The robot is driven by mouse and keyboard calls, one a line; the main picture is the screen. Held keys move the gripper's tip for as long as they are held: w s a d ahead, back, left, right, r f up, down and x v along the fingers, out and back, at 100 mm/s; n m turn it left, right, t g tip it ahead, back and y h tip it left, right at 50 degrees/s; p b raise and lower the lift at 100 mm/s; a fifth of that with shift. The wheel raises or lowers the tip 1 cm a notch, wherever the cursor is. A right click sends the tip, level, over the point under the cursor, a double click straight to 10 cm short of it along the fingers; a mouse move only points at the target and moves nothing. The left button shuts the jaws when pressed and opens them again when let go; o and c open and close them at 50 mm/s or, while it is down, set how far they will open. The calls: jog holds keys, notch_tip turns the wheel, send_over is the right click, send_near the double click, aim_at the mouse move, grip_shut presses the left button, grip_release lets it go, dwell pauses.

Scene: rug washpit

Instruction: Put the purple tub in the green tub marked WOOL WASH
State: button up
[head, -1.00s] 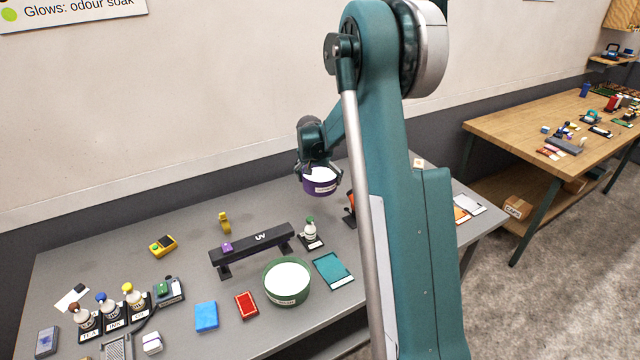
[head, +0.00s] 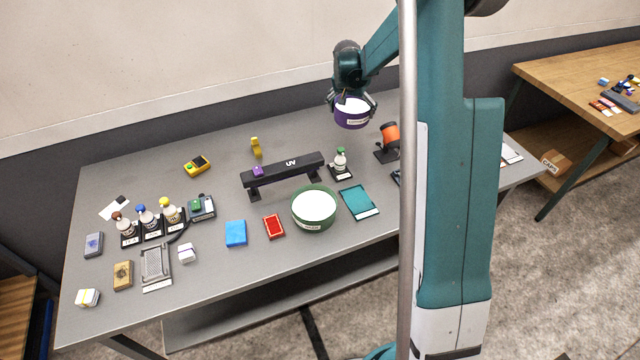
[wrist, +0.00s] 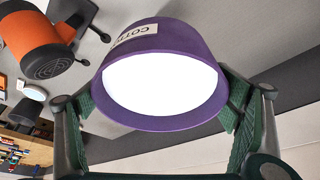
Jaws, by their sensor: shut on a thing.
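The purple tub (head: 352,114) is a round tub with a white inside and a pale label. My gripper (head: 353,100) is shut on it and holds it above the back of the grey table. In the wrist view the purple tub (wrist: 160,75) sits between both fingers, its label reading "COTT", the rest cut off. The green tub (head: 314,211) stands on the table near the front middle, with a white inside and a label too small to read. My gripper is behind it and to its right, apart from it.
A black UV bar (head: 284,170) on feet stands behind the green tub. A white bottle (head: 340,161), a teal tray (head: 360,202) and an orange device (head: 388,140) are to the right. A red box (head: 273,226) and a blue block (head: 236,233) lie to the left.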

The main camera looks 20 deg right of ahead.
jog(key=s+a+r+n+y+p, duration=0.1)
jog(key=s+a+r+n, duration=0.1)
jog(key=s+a, duration=0.7)
jog(key=s+a+r+n+t+y+p, duration=0.1)
jog(key=s+a+r+n+p, duration=0.1)
jog(key=s+a, duration=0.8)
jog(key=s+a+r+n+y+p, duration=0.1)
jog(key=s+a+r+n, duration=0.3)
jog(key=s+a, duration=0.5)
jog(key=s+n, duration=0.1)
jog(key=s, duration=0.2)
jog(key=shift+s+a+r+t, duration=0.15)
jog(key=shift+a+r+t, duration=0.05)
jog(key=shift+a+t, duration=0.15)
jog(key=shift+f, duration=0.1)
jog(key=shift+f, duration=2.8)
jog(key=shift+f, duration=0.1)
jog(key=shift+f+b, duration=0.5)
jog(key=shift+f, duration=1.5)
jog(key=shift+f+b, duration=0.6)
jog(key=shift+b, duration=0.05)
